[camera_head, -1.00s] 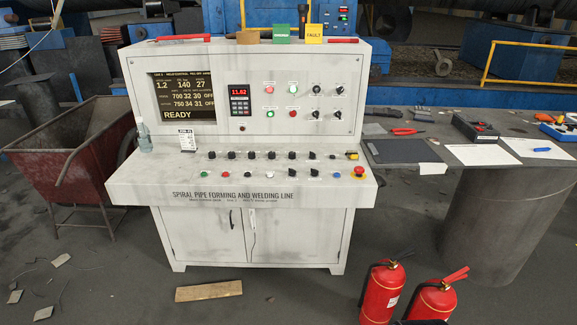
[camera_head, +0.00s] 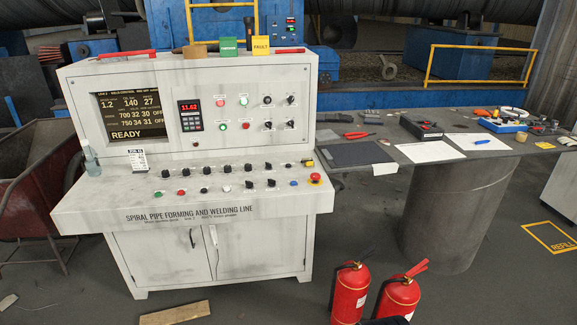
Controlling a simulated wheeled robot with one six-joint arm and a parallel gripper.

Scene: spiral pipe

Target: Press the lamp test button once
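The grey control console (camera_head: 190,212) stands left of centre, marked "SPIRAL PIPE FORMING AND WELDING LINE". Its sloping desk has a row of black knobs and below it a row of controls: a red button (camera_head: 182,192), a white button (camera_head: 227,189), a blue button (camera_head: 293,183) and a red mushroom button (camera_head: 315,178) on yellow among them. The labels are too small to read, so I cannot tell which is the lamp test button.
Two red fire extinguishers (camera_head: 349,292) stand on the floor in front, right of the console. A workbench (camera_head: 455,150) with papers and tools adjoins at right. A red cart (camera_head: 38,185) stands at left. A wooden board (camera_head: 174,312) lies on the floor.

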